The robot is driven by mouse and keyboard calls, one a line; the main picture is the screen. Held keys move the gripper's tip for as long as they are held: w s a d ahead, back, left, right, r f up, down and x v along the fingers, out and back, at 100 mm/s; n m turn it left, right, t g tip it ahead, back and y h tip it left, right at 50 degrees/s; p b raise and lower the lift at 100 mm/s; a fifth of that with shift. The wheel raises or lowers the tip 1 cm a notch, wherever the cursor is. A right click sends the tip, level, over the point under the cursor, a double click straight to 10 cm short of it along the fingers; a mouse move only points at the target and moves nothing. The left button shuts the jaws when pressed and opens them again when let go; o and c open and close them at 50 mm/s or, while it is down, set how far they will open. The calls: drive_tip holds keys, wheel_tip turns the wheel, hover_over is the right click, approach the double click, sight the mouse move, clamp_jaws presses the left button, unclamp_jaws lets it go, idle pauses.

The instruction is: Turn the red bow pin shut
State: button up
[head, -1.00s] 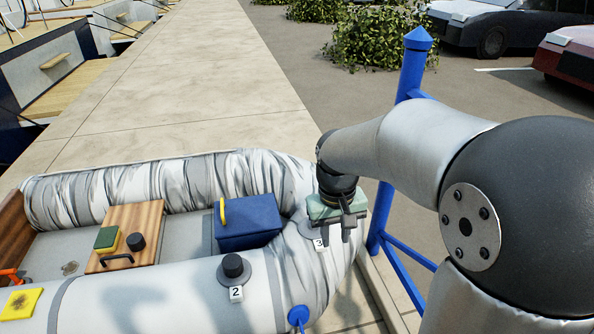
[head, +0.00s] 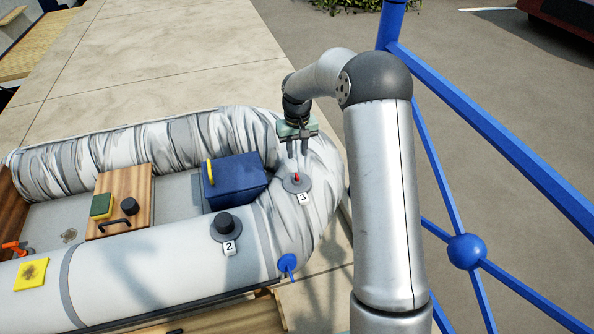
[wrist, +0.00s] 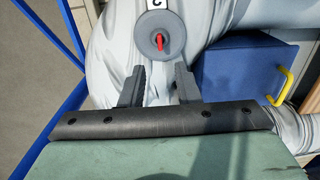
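The red bow pin (head: 296,178) stands up from a round grey disc (head: 303,184) on the bow tube of the grey-white inflatable boat, beside a label reading 3. In the wrist view the red pin (wrist: 160,42) shows as a short red bar on the disc, beyond my fingertips and roughly centred between them. My gripper (head: 298,150) hangs above and just behind the pin, fingers down. In the wrist view my gripper (wrist: 160,82) has its two dark fingers apart with nothing between them. The pin is not touched.
A blue box (head: 234,180) with a yellow handle sits inside the boat near the bow. A black cap (head: 224,222) labelled 2 and a blue fitting (head: 288,264) are on the near tube. Blue railing (head: 466,248) stands to the right.

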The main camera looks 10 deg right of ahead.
sight(297, 175)
wheel_tip(297, 175, down, 10)
drive_tip(key=shift+p, duration=0.5)
drive_tip(key=shift+c, duration=0.3)
clamp_jaws()
